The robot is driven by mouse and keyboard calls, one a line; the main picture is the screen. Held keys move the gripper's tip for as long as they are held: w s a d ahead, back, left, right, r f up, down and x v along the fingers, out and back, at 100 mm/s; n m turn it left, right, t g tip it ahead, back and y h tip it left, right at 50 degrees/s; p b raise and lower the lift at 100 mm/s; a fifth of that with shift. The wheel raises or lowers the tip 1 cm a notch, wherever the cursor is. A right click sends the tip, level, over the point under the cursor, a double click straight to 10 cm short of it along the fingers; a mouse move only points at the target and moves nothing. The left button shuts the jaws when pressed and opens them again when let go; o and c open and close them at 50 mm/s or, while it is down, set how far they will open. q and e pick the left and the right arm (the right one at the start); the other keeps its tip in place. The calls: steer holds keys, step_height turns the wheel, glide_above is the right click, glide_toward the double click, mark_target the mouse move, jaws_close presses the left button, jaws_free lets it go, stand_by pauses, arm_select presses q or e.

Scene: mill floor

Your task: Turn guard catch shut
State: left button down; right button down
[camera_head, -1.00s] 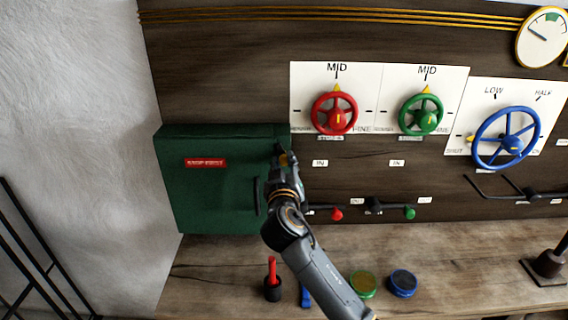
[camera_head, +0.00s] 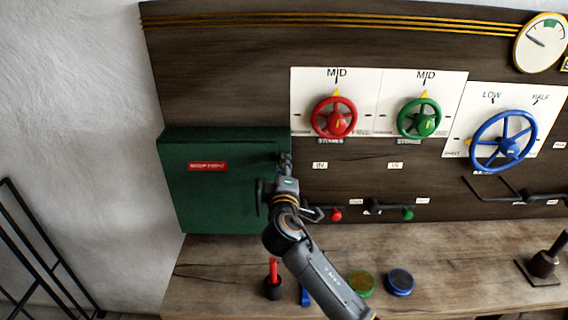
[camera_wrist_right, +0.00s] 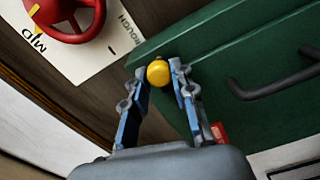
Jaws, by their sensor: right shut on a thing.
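The green guard box (camera_head: 215,215) hangs closed at the left of the panel, with a red label (camera_head: 207,166) and a dark handle (camera_head: 258,197). My right gripper (camera_head: 285,158) is at the box's upper right edge. In the right wrist view, my right gripper (camera_wrist_right: 159,71) is shut on the guard catch's yellow knob (camera_wrist_right: 158,74), which sits between the fingertips near the box edge. The box handle (camera_wrist_right: 280,82) shows to the right there. In the head view the gripper hides most of the catch. My left gripper is not in view.
Red (camera_head: 334,117), green (camera_head: 419,118) and blue (camera_head: 503,141) handwheels are on the panel to the right. Below my arm, the wooden bench (camera_head: 450,275) carries a red-handled tool in a cup (camera_head: 273,285) and green (camera_head: 361,283) and blue (camera_head: 400,283) round pots.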

steer(key=shift+n+p, duration=0.45)
steer(key=shift+n, duration=0.75)
steer(key=shift+f, duration=0.1)
steer(key=c, duration=1.1)
jaws_free()
steer(key=s, duration=1.2)
